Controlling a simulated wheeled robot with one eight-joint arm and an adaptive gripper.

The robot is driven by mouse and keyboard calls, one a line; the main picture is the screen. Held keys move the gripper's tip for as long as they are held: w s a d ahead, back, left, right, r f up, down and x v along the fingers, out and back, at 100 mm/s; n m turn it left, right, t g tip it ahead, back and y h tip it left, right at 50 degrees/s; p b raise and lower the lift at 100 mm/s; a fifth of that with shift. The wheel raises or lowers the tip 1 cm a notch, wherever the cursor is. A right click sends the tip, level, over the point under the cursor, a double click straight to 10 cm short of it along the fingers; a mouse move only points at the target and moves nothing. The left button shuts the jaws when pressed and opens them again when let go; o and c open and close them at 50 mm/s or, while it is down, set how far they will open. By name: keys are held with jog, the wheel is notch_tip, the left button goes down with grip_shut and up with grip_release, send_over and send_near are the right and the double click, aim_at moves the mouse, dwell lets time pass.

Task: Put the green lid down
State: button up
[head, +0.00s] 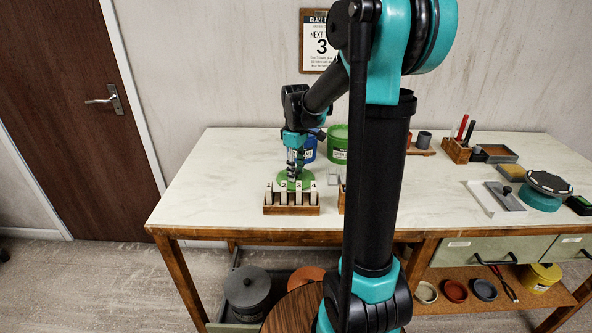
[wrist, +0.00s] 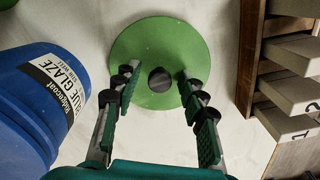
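The green lid (head: 307,184) is a round disc with a dark central knob, and it appears to lie flat on the pale tabletop behind a small wooden rack. In the wrist view the lid (wrist: 160,35) is seen from above, its knob (wrist: 160,80) between my fingers. My gripper (wrist: 157,78) is open, with a gap on each side of the knob. In the head view my gripper (head: 293,172) points down over the lid and hides part of it.
The wooden rack (head: 291,210) with numbered pale tiles stands just in front of the lid. A blue glaze bucket (wrist: 40,95) is close on the left in the wrist view. A green bucket (head: 338,144) stands behind. The tabletop's left part (head: 215,180) is clear.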

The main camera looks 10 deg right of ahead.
jog(key=shift+r, duration=0.1)
notch_tip(320, 180, up, 12)
dwell(0.6)
